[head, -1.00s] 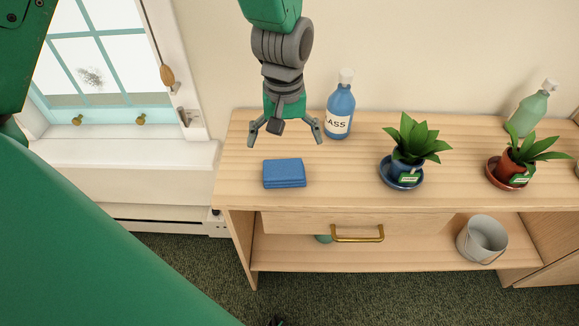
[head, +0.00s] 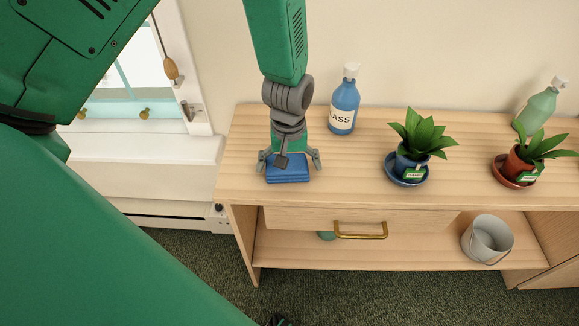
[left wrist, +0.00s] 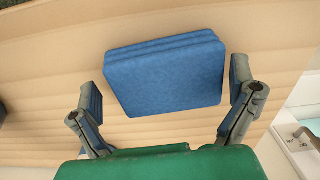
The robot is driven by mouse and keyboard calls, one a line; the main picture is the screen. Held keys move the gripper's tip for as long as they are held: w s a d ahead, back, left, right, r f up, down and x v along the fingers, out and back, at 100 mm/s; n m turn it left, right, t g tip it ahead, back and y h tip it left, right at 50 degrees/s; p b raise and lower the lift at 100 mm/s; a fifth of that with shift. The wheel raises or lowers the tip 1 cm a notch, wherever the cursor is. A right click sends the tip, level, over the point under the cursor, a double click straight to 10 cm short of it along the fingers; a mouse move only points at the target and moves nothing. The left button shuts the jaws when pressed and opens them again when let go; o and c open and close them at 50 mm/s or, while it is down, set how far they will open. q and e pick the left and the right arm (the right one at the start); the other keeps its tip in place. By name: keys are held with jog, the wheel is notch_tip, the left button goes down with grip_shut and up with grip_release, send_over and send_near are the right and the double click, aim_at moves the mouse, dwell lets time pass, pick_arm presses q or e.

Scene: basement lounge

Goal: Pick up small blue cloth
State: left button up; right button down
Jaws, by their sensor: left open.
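The small blue cloth (head: 288,174) is a folded stack lying flat on the wooden cabinet top, near its left end. My left gripper (head: 290,162) points down just over the cloth, with its fingers spread to either side and hiding part of the cloth's back. In the left wrist view the cloth (left wrist: 167,76) shows between and beyond the two open fingertips of the gripper (left wrist: 169,95). Nothing is held. My right gripper does not show.
A blue bottle (head: 343,105) stands behind and right of the cloth. Plants in a blue pot (head: 408,162) and a red pot (head: 516,165) stand farther right, with a green bottle (head: 538,108). A grey bucket (head: 487,240) sits on the lower shelf. The wood around the cloth is clear.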

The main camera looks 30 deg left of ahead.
pick_arm(q)
jog(key=shift+s+a, duration=0.1)
jog(key=shift+a, duration=0.05)
jog(key=c, duration=1)
jog(key=shift+o, duration=0.2)
notch_tip(320, 180, up, 10)
jog(key=shift+r+p, duration=0.1)
jog(key=shift+p, duration=0.4)
